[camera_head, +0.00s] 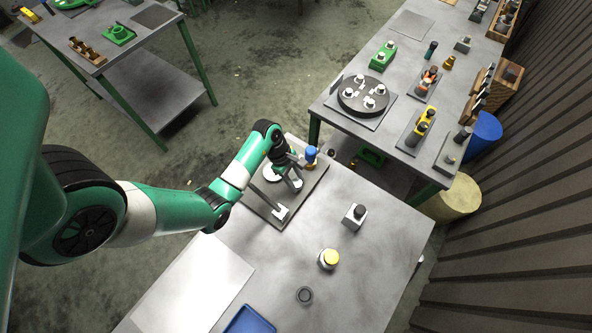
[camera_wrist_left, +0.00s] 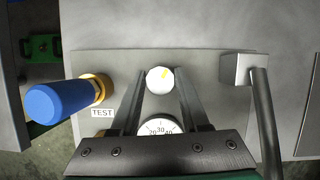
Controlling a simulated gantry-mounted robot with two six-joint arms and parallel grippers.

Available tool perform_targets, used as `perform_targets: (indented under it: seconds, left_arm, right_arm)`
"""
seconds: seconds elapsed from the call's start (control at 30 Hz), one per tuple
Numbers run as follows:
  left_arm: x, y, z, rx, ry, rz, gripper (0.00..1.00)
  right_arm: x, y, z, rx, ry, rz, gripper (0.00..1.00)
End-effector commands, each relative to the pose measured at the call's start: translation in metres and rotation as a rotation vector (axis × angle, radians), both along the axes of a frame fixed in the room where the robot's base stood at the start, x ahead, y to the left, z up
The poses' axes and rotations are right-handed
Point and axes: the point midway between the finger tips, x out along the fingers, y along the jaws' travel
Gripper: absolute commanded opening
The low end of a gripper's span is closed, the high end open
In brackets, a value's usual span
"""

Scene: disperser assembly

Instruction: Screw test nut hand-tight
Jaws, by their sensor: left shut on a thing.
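My left gripper (camera_head: 291,178) is over the dark fixture plate (camera_head: 261,205) on the near table. In the left wrist view its two fingers (camera_wrist_left: 160,76) close on either side of a white round knob (camera_wrist_left: 161,81) with a yellow mark. I cannot tell whether this knob is the test nut. A blue cylinder (camera_wrist_left: 58,103) with a brass collar (camera_wrist_left: 101,88) stands left of the fingers, beside a "TEST" label (camera_wrist_left: 102,113); the blue part also shows in the head view (camera_head: 311,152). A dial gauge (camera_wrist_left: 155,127) is partly hidden by the gripper body. My right gripper is out of view.
A grey block with a rod (camera_wrist_left: 240,68) stands right of the fingers. A white block with a dark top (camera_head: 354,217), a yellow-topped cylinder (camera_head: 328,259), a dark ring (camera_head: 304,295) and a blue tray (camera_head: 250,321) are on the near table. The table's right side is mostly clear.

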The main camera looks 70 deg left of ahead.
Motion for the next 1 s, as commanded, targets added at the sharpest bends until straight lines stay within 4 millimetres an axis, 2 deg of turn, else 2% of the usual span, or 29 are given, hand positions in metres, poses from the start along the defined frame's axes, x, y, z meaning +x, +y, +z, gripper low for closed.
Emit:
perform_targets:
  seconds: [0.07,0.1,0.27,0.53,0.67,1.0]
  left_arm:
    - [0.000,0.000,0.000,-0.001,-0.001,-0.002,0.00]
    - [0.000,0.000,0.000,-0.001,-0.001,-0.002,0.47]
    - [0.000,0.000,0.000,0.000,0.000,-0.001,0.75]
    - [0.000,0.000,0.001,0.000,0.000,0.000,0.75]
    - [-0.002,0.003,0.010,0.002,-0.002,0.002,0.75]
    - [-0.021,0.025,0.082,0.003,-0.003,0.002,0.75]
  right_arm:
    - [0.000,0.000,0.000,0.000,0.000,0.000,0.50]
    - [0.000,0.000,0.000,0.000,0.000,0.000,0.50]
    - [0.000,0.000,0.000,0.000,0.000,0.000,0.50]
    - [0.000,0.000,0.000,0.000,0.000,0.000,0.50]
    - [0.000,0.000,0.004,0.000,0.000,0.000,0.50]
    - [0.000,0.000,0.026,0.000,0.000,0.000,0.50]
